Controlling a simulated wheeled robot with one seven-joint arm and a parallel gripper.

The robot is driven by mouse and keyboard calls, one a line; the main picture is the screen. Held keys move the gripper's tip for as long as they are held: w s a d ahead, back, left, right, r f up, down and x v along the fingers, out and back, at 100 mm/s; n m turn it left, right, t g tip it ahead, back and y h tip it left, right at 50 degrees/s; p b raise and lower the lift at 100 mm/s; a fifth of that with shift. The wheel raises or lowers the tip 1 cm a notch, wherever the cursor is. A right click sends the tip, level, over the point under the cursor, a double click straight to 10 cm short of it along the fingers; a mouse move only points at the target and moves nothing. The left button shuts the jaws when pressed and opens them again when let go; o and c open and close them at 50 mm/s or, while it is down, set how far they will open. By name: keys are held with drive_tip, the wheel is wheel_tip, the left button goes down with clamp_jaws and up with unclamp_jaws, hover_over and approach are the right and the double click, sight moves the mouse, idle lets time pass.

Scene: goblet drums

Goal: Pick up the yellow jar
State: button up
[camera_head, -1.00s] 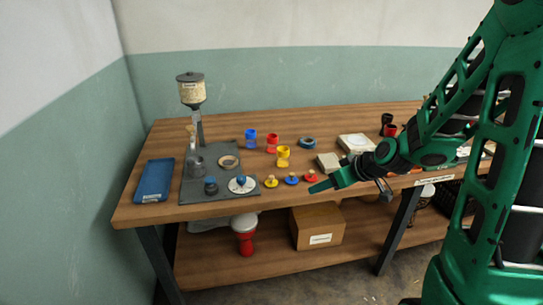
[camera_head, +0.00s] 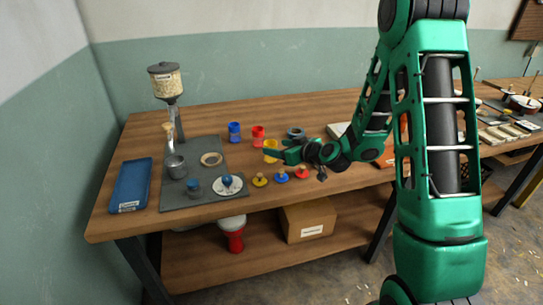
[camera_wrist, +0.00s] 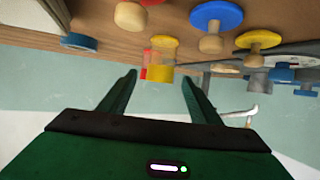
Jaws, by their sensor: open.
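The yellow jar (camera_head: 270,144) stands upright on the wooden workbench (camera_head: 330,112), its lower part partly hidden by my gripper in the head view. In the wrist view, which is upside down, the yellow jar (camera_wrist: 161,71) appears in the gap between my two fingertips. My gripper (camera_head: 274,155) is level, low over the bench, and points left right by the jar. It also shows in the wrist view (camera_wrist: 160,77), with its fingers apart and nothing gripped. I cannot tell whether the jar is between the fingers or just beyond them.
A red jar (camera_head: 258,135) and a blue jar (camera_head: 235,132) stand behind and left of the yellow one. Knobbed lids, yellow (camera_head: 260,180), blue (camera_head: 281,176) and red (camera_head: 302,173), lie along the front. A grey mat (camera_head: 200,143) with a hopper stand is at left.

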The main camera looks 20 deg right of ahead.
sight(272, 144)
drive_tip(key=shift+f+x, duration=0.15)
drive_tip(key=shift+x, duration=1.25)
drive_tip(key=shift+f+x, duration=0.1)
drive_tip(key=shift+x, duration=1.25)
drive_tip(key=shift+s, duration=0.1)
drive_tip(key=c, duration=1.2)
